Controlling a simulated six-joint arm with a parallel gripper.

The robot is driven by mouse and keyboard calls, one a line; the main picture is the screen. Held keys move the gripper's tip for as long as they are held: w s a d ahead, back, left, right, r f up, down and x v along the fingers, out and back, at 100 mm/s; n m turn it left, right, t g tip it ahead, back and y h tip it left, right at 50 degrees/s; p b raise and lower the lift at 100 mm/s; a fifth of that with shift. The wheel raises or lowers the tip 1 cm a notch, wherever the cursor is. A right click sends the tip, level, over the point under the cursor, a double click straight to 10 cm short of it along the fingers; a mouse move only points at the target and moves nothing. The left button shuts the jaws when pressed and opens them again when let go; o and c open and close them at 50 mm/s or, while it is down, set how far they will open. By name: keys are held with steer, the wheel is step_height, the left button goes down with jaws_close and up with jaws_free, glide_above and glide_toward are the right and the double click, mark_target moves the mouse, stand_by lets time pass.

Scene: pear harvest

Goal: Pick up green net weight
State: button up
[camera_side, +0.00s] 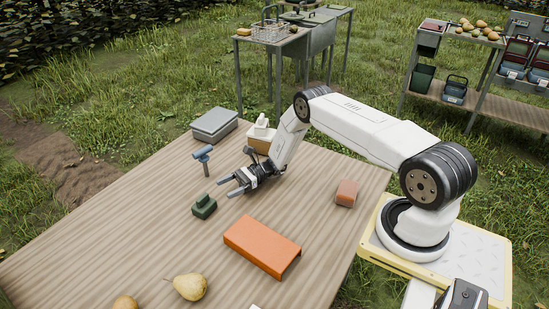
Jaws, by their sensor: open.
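The green net weight (204,207) is a small dark green block with a raised knob on top. It sits upright on the wooden table (110,240), left of the middle. The height of the fingers above the table is hard to tell from this one view.
A blue-handled tool (203,158) stands behind the weight. A grey box (214,125) and a white-and-tan item (263,138) are at the back. An orange box (262,246), a reddish block (346,193) and a pear (189,286) lie nearer. The table's left part is clear.

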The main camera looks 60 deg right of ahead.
mark_target(208, 196)
steer(key=shift+x, duration=1.3)
steer(key=shift+x, duration=2.65)
steer(key=shift+r, duration=0.15)
jaws_close()
steer(key=shift+s, duration=0.1)
